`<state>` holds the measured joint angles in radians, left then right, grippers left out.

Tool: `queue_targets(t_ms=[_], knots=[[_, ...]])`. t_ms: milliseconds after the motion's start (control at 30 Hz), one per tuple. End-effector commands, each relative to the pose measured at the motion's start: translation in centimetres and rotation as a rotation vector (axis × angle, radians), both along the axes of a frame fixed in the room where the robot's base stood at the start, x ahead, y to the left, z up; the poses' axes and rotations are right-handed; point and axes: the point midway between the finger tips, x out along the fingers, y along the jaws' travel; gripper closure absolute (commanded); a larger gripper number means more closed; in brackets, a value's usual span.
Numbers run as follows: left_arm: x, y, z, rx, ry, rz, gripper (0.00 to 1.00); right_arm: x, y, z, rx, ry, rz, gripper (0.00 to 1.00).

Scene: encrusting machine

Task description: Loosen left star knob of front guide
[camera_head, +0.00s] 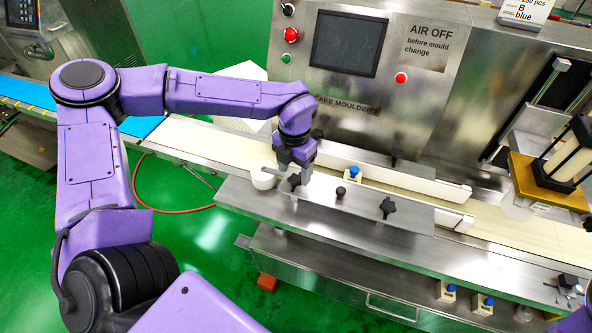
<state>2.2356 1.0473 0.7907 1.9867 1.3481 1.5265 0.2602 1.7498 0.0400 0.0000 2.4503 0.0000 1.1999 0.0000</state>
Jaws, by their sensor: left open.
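The front guide (362,212) is a flat metal plate along the near side of the conveyor belt. Its left star knob (294,181) is black and sits near the plate's left end. Another black star knob (388,207) stands farther right, with a small round black knob (341,192) between them. My left gripper (292,171) points down right above the left star knob, with its fingers open. The fingers partly hide the knob's surroundings, and I cannot tell whether they touch it. My right gripper is not in view; only a bit of purple arm shows at the lower right.
A white roll-like part (263,176) lies just left of the gripper. A cream block with a blue knob (354,173) and white rails stand behind the plate. The machine's control panel (346,43) rises at the back. A yellow-based unit (545,185) stands at right.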

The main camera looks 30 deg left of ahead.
Motion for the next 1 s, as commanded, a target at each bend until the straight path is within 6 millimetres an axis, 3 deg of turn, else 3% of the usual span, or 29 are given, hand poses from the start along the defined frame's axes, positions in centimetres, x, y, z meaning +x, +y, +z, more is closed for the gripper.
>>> queue_targets(t_ms=[133, 400, 433, 600, 1000], knots=[[0.0, -0.1, -1.6, 0.000, 0.002, -0.002, 0.34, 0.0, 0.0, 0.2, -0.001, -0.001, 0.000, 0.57], [0.1, -0.2, -2.0, 0.000, -0.001, -0.004, 0.34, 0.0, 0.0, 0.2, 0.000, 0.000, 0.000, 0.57], [0.1, -0.2, -2.0, 0.000, -0.001, -0.004, 0.37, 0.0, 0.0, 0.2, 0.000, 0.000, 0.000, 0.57], [0.1, -0.2, -1.9, 0.000, -0.001, -0.004, 0.90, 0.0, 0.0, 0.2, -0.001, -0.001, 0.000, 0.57], [0.2, -0.2, -2.0, 0.001, -0.002, 0.056, 0.90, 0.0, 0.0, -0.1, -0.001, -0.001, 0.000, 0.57]])
